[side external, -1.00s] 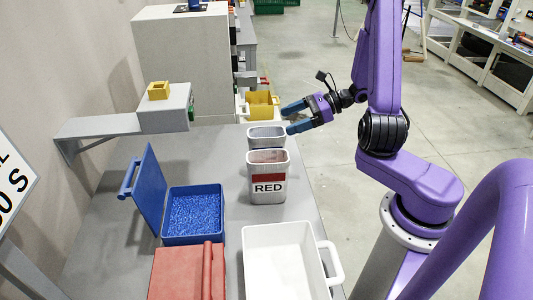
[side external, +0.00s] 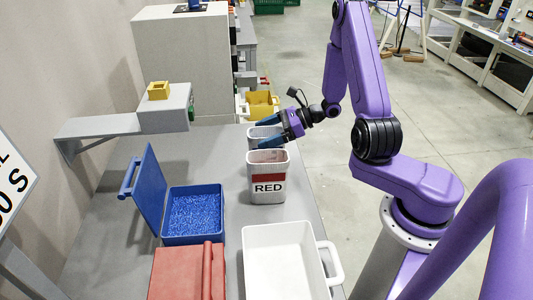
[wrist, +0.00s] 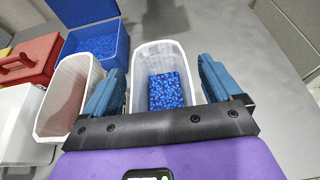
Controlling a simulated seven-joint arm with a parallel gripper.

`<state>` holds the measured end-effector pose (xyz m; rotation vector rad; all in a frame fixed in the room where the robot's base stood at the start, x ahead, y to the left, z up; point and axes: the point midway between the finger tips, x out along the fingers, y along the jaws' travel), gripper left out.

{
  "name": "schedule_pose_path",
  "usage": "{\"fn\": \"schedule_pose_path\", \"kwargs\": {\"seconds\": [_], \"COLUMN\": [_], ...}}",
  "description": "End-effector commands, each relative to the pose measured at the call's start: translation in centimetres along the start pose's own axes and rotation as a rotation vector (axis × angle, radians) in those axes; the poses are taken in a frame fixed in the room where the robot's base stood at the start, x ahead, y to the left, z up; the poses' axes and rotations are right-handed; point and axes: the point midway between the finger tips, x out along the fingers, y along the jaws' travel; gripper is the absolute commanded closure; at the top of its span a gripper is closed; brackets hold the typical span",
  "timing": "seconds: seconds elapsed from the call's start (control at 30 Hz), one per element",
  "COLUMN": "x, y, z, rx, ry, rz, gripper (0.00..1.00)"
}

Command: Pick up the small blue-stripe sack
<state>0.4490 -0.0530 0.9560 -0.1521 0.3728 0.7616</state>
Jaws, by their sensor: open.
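I cannot make out a blue-stripe sack for certain in either view. In the wrist view a blue speckled patch (wrist: 165,92) shows inside a light grey bin (wrist: 146,56); I cannot tell whether it is a sack or loose contents. My gripper (side external: 266,138) is open, its blue fingers over the mouth of the rear bin (side external: 252,146) in the side view. In the wrist view my gripper (wrist: 163,70) has its two fingers apart, one on each side of the bin, with nothing between them that it holds.
A bin labelled RED (side external: 267,196) stands in front of the rear bin. An open blue box (side external: 193,239) of blue pellets, a red box (side external: 180,275) and a white tub (side external: 282,260) stand nearby. A yellow bin (side external: 261,99) is behind. Grey table (side external: 110,230) is bare at left.

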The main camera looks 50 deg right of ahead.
Motion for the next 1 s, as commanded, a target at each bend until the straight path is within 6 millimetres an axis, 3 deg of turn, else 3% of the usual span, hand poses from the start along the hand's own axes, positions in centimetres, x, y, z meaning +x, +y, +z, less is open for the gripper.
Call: {"fn": "schedule_pose_path", "kwargs": {"seconds": [0.07,0.3,0.33,0.37,0.77,1.0], "x": [0.0,-0.1,-0.1,-0.1,-0.2,-0.7], "y": [0.0,0.0,0.0,0.0,0.0,-0.1], "z": [0.0,0.0,0.0,0.1,0.3,1.4], "rx": [0.000,0.000,0.001,0.000,0.000,-0.003], "ry": [0.000,0.000,0.000,-0.002,-0.002,-0.002], "rz": [0.000,0.000,0.000,-0.001,-0.001,-0.002], "gripper": [0.08,0.87,0.96,1.00,1.00,1.00]}}
